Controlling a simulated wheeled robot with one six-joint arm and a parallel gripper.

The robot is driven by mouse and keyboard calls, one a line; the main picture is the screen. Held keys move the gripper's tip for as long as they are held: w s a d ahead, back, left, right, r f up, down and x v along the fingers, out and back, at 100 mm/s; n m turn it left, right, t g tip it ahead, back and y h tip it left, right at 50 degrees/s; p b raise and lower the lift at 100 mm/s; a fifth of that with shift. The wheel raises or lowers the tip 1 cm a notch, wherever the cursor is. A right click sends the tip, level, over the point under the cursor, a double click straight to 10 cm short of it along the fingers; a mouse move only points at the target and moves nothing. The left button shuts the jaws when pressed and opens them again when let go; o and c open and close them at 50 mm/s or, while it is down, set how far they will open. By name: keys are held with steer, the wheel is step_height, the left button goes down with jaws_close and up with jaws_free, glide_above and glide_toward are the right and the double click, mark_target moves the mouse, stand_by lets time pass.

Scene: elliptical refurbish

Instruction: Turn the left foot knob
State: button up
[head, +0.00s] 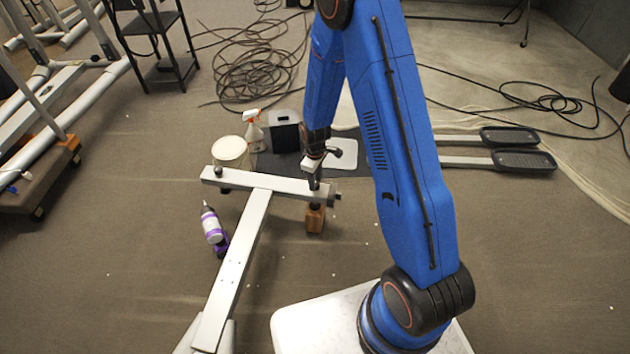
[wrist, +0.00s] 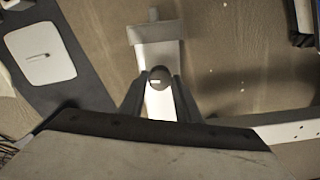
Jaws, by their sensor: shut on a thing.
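A pale metal T-shaped frame (head: 262,183) stands on the floor, its crossbar running left to right in the head view. My gripper (head: 315,182) points down at the right end of this crossbar. In the wrist view a dark round foot knob (wrist: 159,77) sits between the two fingers of my gripper (wrist: 158,100), which are shut on it. In the head view the fingers mostly hide this knob. Another dark knob (head: 218,171) shows near the left end of the crossbar, apart from my gripper.
A wooden block (head: 315,219) is under the crossbar's right end. A purple and white drill-like tool (head: 213,226) lies left of the long beam. Pedals (head: 523,161) lie right; cables (head: 262,68) coil behind.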

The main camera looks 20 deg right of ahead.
steer(key=n, duration=0.7)
stand_by(0.5)
steer(key=o, duration=1.1)
steer(key=shift+c, duration=0.2)
step_height(320, 180, up, 17)
steer(key=shift+r, duration=0.2)
